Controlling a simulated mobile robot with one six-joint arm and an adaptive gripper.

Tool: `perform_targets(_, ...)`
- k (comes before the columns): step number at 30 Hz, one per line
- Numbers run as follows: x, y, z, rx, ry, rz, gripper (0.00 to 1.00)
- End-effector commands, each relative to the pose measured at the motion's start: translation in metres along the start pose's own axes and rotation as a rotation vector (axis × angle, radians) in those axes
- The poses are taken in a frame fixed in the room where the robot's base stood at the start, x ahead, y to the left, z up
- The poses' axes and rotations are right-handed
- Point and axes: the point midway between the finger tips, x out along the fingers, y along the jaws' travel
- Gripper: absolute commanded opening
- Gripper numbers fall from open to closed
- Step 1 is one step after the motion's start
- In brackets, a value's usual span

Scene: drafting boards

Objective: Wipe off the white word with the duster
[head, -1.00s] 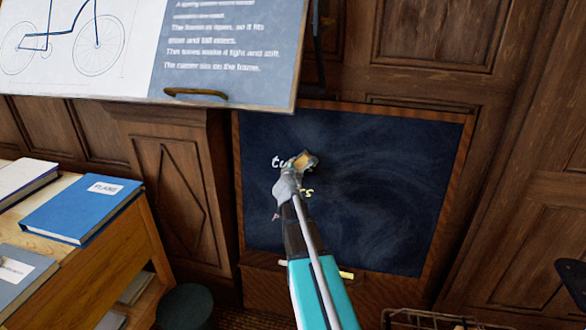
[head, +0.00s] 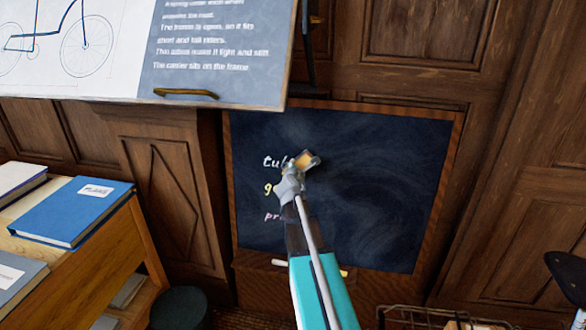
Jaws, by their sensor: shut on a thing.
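The dark blackboard (head: 385,200) has a wooden frame and stands against the panelled wall. A white word (head: 273,161) is at its upper left; its first letters show and the rest is hidden behind the duster and my gripper. Below it are a yellow word (head: 267,188) and a pink word (head: 271,216), both partly hidden by my gripper. The duster (head: 307,160), with a tan and grey body, is held in my gripper (head: 294,178), which is shut on it. The duster is over the white word's right part; I cannot tell whether it touches the board.
A drawing board (head: 225,60) with a bicycle picture juts out above the blackboard. A wooden desk (head: 125,235) with books, including a blue one (head: 75,210), stands at left. A dark stool (head: 180,308) and a wire basket (head: 430,318) are at the bottom. Chalk lies on the ledge.

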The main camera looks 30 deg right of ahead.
Motion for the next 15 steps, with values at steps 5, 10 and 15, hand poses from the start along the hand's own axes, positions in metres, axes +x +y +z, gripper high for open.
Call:
perform_targets(5, 0.0018, -0.0014, 0.0018, -0.001, -0.002, -0.002, 0.21)
perform_targets(10, 0.0021, -0.0015, 0.0020, -0.002, -0.002, -0.003, 0.21)
perform_targets(15, 0.0015, -0.0043, 0.0047, -0.002, -0.003, -0.004, 0.21)
